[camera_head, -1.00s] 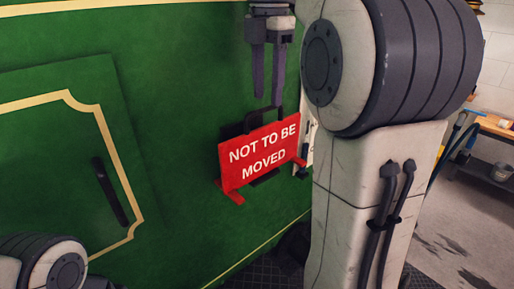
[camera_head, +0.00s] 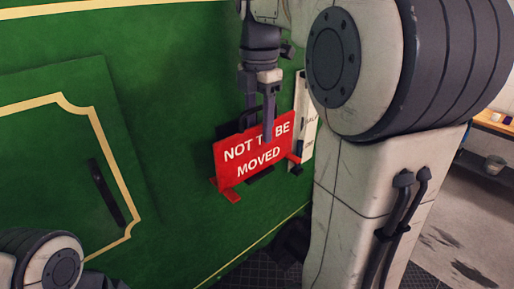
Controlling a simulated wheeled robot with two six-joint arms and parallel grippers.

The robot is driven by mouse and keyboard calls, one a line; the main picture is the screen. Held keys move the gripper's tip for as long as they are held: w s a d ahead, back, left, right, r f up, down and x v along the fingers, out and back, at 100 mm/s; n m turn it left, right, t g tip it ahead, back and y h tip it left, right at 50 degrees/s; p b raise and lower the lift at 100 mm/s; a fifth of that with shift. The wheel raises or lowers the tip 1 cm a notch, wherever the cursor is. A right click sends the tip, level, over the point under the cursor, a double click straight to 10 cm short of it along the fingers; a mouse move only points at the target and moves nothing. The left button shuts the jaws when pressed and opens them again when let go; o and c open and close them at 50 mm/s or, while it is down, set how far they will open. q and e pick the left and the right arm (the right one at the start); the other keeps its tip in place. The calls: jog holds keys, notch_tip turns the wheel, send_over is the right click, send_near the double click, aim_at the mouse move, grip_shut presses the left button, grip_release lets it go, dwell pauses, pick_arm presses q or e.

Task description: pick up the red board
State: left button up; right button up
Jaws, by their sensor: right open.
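The red board (camera_head: 233,165) carries the white words "NOT TO BE MOVED" and stands upright against the green tram side (camera_head: 170,120). It has red feet at its lower corners and a dark handle at its top edge. My right gripper (camera_head: 258,122) points down from above, open, with its fingers at the board's top edge. One finger passes in front of the board and covers part of the lettering. The other is partly hidden near the handle; I cannot tell whether either touches. My left gripper is not in view; only part of my left arm shows at lower left.
A green panel with cream trim and a dark handle (camera_head: 107,192) is at the left. A white label plate (camera_head: 303,125) is just right of the board. A wooden bench (camera_head: 495,124) and a bucket (camera_head: 494,166) stand at the far right beyond my right arm.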

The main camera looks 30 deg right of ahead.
grip_shut()
jog(key=shift+r, duration=0.1)
dwell(1.2)
